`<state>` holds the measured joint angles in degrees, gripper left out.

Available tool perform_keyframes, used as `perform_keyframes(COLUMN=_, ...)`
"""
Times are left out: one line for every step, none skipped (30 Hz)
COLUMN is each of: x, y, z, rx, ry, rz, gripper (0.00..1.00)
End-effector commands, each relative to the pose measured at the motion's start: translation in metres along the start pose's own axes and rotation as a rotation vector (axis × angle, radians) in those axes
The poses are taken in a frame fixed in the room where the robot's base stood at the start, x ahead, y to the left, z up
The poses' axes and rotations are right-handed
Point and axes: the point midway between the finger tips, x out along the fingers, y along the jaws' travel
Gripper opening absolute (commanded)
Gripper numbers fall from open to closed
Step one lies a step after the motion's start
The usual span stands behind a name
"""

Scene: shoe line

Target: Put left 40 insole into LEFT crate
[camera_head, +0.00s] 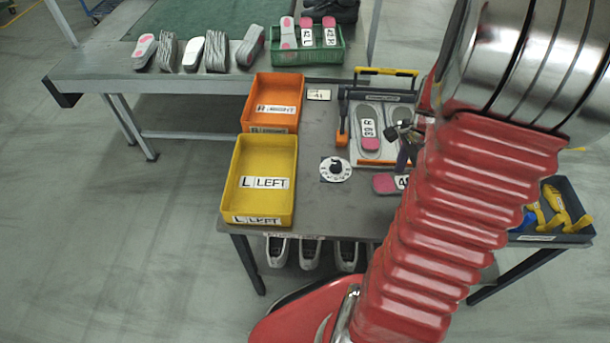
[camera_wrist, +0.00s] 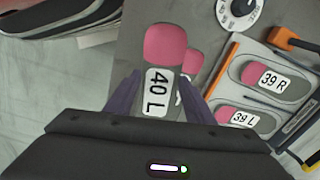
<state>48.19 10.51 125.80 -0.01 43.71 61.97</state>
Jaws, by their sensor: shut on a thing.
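The left 40 insole, with a pink end and a white "40 L" label, is between my gripper's purple fingers (camera_wrist: 160,100) in the wrist view (camera_wrist: 165,46). The gripper is shut on it. In the head view, an insole (camera_head: 384,184) with its pink end to the left and a label partly hidden by my arm shows below my gripper (camera_head: 404,158). Another pink-ended piece (camera_wrist: 189,63) shows partly behind the held insole. The LEFT crate (camera_head: 262,153) is yellow, labelled "L LEFT", looks empty and stands left of my gripper.
The orange RIGHT crate (camera_head: 275,90) stands behind the yellow one. A round dial (camera_head: 336,169) lies between the crates and my gripper. A tray with 39 insoles (camera_wrist: 237,95) lies beside my gripper. A green bin (camera_head: 325,52) and several insoles are on the back table.

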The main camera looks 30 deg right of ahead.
Motion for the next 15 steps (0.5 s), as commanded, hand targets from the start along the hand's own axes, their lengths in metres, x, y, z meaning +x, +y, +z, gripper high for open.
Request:
perform_keyframes(x=-0.001, y=-0.011, z=0.011, rx=-0.068, ry=0.000, rz=0.001, gripper=0.27)
perform_keyframes(x=-0.002, y=-0.018, z=0.017, rx=-0.111, ry=0.000, rz=0.000, gripper=0.27)
perform_keyframes(x=-0.003, y=-0.027, z=0.025, rx=-0.171, ry=0.000, rz=-0.001, gripper=0.27)
perform_keyframes(x=-0.003, y=-0.033, z=0.032, rx=-0.217, ry=0.000, rz=-0.001, gripper=0.27)
perform_keyframes(x=-0.004, y=-0.040, z=0.039, rx=-0.264, ry=0.000, rz=-0.001, gripper=0.27)
perform_keyframes(x=-0.005, y=-0.048, z=0.049, rx=-0.326, ry=0.000, rz=0.000, gripper=0.27)
perform_keyframes(x=-0.005, y=-0.053, z=0.056, rx=-0.372, ry=0.000, rz=0.000, gripper=0.27)
perform_keyframes(x=-0.006, y=-0.060, z=0.064, rx=-0.419, ry=0.000, rz=-0.001, gripper=0.27)
perform_keyframes(x=-0.007, y=-0.067, z=0.074, rx=-0.481, ry=0.000, rz=-0.001, gripper=0.27)
perform_keyframes(x=-0.008, y=-0.073, z=0.082, rx=-0.527, ry=0.000, rz=-0.001, gripper=0.27)
perform_keyframes(x=-0.009, y=-0.078, z=0.090, rx=-0.573, ry=0.000, rz=-0.001, gripper=0.27)
perform_keyframes(x=-0.009, y=-0.085, z=0.102, rx=-0.635, ry=0.000, rz=0.000, gripper=0.27)
perform_keyframes(x=-0.010, y=-0.090, z=0.110, rx=-0.681, ry=0.000, rz=0.000, gripper=0.27)
perform_keyframes(x=-0.011, y=-0.095, z=0.119, rx=-0.727, ry=0.000, rz=-0.001, gripper=0.27)
perform_keyframes(x=-0.012, y=-0.101, z=0.131, rx=-0.789, ry=0.000, rz=0.000, gripper=0.27)
